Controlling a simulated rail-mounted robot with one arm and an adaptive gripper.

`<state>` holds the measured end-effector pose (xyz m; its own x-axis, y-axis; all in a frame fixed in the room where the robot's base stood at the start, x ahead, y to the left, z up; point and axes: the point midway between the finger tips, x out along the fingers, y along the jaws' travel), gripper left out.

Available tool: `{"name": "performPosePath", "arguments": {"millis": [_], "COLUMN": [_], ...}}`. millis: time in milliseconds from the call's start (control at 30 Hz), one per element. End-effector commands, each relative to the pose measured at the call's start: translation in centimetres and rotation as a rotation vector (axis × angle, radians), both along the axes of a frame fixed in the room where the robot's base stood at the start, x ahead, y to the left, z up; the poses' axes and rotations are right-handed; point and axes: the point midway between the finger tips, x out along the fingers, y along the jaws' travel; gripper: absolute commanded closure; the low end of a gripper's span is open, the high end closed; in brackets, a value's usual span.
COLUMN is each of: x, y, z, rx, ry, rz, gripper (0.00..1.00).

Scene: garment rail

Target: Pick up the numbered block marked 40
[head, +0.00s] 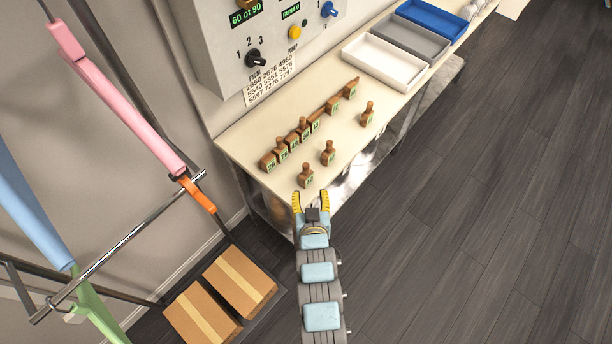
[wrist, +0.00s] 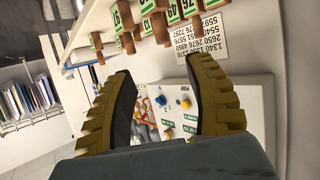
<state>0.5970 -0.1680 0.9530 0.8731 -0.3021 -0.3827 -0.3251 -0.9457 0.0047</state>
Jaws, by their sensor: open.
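Several wooden blocks with knob handles and green number labels stand on the cream bench. Most form a row (head: 294,137) along its back; the nearest loose one (head: 306,178) stands by the front edge, with another loose block (head: 328,156) behind it and a third (head: 367,117) farther right. The labels are too small in the head view for me to tell surely which block is 40. My gripper (head: 311,199) is open and empty, just in front of the nearest block and apart from it. In the wrist view its fingers (wrist: 160,72) are spread, with several blocks (wrist: 155,22) beyond them.
White (head: 383,62), grey (head: 414,39) and blue (head: 433,17) trays sit at the bench's far end. A control panel (head: 262,45) with knobs rises behind the bench. A garment rail (head: 122,246) with hangers and two cartons (head: 240,281) are at left. The floor at right is clear.

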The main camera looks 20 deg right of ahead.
Motion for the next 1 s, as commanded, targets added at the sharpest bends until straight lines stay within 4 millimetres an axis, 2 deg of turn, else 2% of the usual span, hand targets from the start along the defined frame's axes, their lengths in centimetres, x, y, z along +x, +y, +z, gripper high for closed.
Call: {"name": "performPosePath", "arguments": {"millis": [600, 1000], "x": [6.5, 8.0], "y": [-2.2, -2.7], "z": [-2.7, -3.7], "rx": [-0.001, 0.001], "ry": [-0.003, 0.001], "rz": [0.001, 0.001], "gripper": [0.46, 0.46]}}
